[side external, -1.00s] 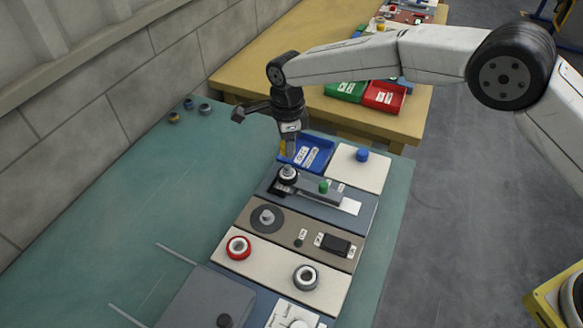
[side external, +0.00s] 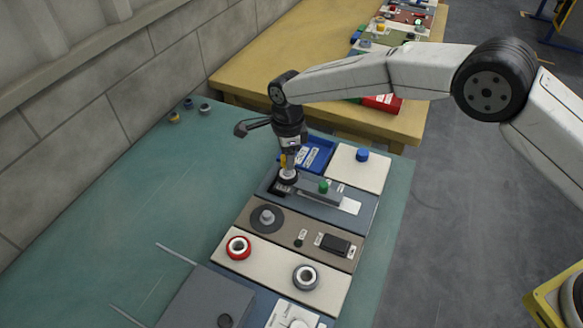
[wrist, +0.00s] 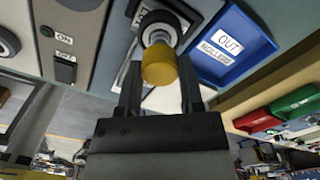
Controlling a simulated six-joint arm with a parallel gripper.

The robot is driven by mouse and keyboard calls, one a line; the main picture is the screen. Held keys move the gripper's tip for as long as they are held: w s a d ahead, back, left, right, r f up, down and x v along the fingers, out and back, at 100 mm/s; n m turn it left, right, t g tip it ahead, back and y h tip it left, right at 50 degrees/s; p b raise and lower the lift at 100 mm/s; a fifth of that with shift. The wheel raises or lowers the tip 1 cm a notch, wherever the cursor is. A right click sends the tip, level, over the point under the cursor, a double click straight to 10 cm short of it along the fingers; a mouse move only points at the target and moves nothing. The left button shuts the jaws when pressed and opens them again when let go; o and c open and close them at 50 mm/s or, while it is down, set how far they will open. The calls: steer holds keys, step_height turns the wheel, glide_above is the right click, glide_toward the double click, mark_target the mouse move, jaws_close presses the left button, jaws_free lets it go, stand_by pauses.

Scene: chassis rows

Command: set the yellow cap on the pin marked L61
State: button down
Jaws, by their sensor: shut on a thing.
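The yellow cap (wrist: 160,66) is between the fingers of my gripper (wrist: 160,92), which is shut on it. In the side view my gripper (side external: 288,163) points down, with the cap (side external: 284,161) partly hidden by the fingers. A grey pin (wrist: 158,36) inside a black-and-white ring (wrist: 161,20) shows just beyond the cap. In the side view that ring (side external: 288,177) is directly under the gripper. I cannot tell whether cap and pin touch. No L61 mark is readable; a white label near the pin is partly hidden.
A blue tray (wrist: 232,45) labelled OUT and ROLLERS stands close beside the ring. A green knob (side external: 323,187) is on the same grey-blue plate. A cream plate with a blue knob (side external: 362,155) is behind. The green mat (side external: 150,215) is mostly clear at left.

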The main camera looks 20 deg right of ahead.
steer(key=shift+f, duration=0.7)
stand_by(0.3)
steer(key=shift+c, duration=0.7)
jaws_free()
steer(key=shift+r, duration=0.1)
steer(key=shift+r, duration=3.8)
steer(key=shift+r, duration=0.1)
step_height(320, 180, up, 7)
